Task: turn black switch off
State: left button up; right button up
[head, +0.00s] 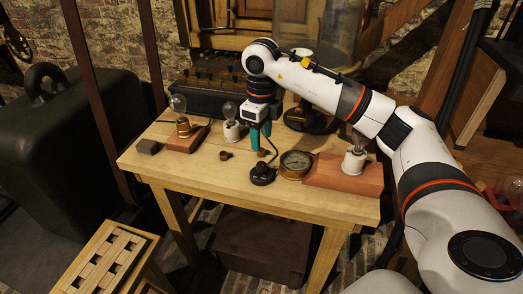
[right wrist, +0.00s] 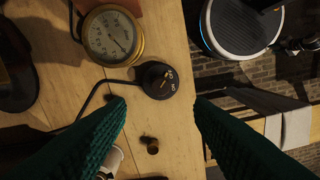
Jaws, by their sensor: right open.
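The black switch (head: 263,174) is a small round black base on the wooden table, near its front edge. In the right wrist view the black switch (right wrist: 156,84) shows a small brass lever and pale lettering on its right side, too small to read surely. A dark wire runs from it to the left. My right gripper (head: 262,148) points down just above and behind the switch. In the right wrist view its two green fingers are wide apart, with the switch showing beyond the gap (right wrist: 160,102); nothing is between them. My left gripper is out of view.
A brass gauge (head: 296,164) stands close right of the switch. A bulb (head: 356,145) in a white holder stands on a reddish block (head: 328,176) at right. Another bulb (head: 231,112) stands left. A small brass cup (head: 224,155) is left of the switch. The table's front left (head: 190,168) is clear.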

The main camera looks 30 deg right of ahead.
jog(key=shift+r, duration=1.55)
